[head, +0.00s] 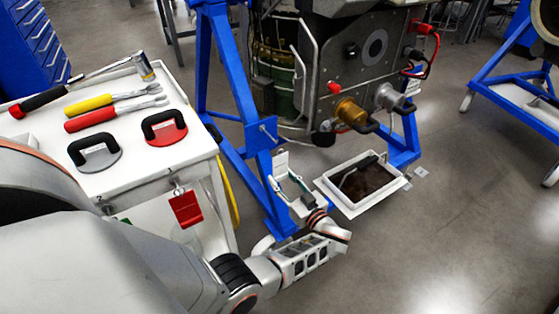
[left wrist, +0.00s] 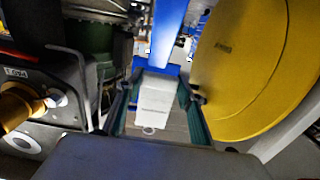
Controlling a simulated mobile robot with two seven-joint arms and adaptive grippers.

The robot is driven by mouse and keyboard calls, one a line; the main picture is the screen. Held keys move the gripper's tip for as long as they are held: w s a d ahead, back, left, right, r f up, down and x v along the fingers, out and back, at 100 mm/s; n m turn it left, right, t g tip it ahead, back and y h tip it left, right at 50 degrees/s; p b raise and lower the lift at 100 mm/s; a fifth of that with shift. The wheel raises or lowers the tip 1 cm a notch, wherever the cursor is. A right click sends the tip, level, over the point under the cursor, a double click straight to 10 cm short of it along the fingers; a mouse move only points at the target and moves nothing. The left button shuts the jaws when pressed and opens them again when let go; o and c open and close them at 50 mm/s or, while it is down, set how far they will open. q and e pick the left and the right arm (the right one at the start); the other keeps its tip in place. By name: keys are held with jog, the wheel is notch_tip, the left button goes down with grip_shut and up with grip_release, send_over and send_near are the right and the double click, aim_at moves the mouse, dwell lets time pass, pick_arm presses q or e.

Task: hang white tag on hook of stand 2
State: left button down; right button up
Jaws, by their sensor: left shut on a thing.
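The white tag (head: 281,160) is a small flat card held by my left gripper (head: 284,181), in front of the blue stand (head: 258,130). In the left wrist view, the white tag (left wrist: 156,102) lies between the two teal-edged fingers of the gripper (left wrist: 155,105), with small unreadable print and a round hole at its near end. A small hook-like peg (head: 264,128) sticks out of the blue stand's plate, above the tag and apart from it in the picture. The stand's number is not readable. My right gripper is not in view.
A white cart (head: 120,180) with tools and two suction-cup handles stands left; a red tag (head: 186,208) hangs on its side. A turbine (head: 375,60) sits at the blue stand, with a white drip tray (head: 340,205) on the floor.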

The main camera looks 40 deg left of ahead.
aim_at(277, 171)
pick_arm(q)
jog(key=shift+w+d+r, duration=0.2)
jog(key=shift+d+r, duration=0.05)
jog(key=shift+d, duration=0.05)
jog(key=shift+w+a+r, duration=0.1)
jog(key=shift+w+a, duration=0.15)
jog(key=shift+a, duration=0.35)
jog(key=shift+x, duration=0.8)
jog(key=shift+a+f, duration=0.25)
jog(key=shift+a, duration=0.4)
jog(key=shift+w+a, duration=0.1)
jog(key=shift+a, duration=0.05)
jog(key=shift+w+r, duration=0.1)
jog(key=shift+r, duration=0.05)
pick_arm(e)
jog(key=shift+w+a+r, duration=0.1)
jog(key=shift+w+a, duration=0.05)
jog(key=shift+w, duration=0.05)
